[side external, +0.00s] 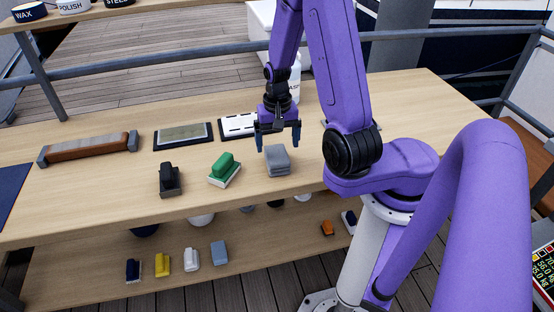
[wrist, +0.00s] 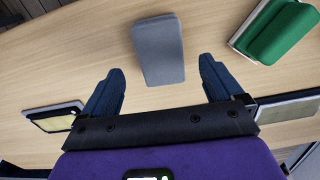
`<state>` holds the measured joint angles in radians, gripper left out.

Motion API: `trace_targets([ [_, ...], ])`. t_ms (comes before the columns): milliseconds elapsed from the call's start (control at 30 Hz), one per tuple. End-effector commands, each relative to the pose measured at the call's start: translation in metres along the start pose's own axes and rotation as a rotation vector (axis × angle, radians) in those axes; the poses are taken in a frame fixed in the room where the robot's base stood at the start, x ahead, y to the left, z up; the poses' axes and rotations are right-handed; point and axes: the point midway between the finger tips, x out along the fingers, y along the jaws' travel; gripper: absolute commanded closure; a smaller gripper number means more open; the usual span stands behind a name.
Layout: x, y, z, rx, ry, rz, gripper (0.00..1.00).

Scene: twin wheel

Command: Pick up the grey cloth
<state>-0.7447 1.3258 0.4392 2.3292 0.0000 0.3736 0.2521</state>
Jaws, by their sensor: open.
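The grey cloth (side external: 278,161) is a folded, block-like grey pad lying on the wooden table in front of my arm. In the wrist view the cloth (wrist: 158,50) lies just beyond the fingertips, roughly centred between them. My gripper (side external: 278,147) is open and empty, pointing down just above and behind the cloth. Its two dark blue fingers also show in the wrist view (wrist: 160,78), spread wider than the cloth. I see no contact between the fingers and the cloth.
A green-handled brush (side external: 224,166) and a black block (side external: 170,180) stand left of the cloth. Flat trays (side external: 183,136) and a long brown-and-grey tool (side external: 90,147) lie further back and left. A lower shelf (side external: 90,285) holds several small blocks. The table right of the cloth is clear up to my base.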

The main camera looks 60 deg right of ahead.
Motion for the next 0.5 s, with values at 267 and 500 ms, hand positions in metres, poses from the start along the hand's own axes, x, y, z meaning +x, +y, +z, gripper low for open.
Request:
trace_targets([
  [267, 0.017, -0.001, 0.001, -0.001, -0.004, 0.001, 0.06],
  [500, 0.044, -0.001, 0.001, -0.001, -0.003, 0.001, 0.06],
])
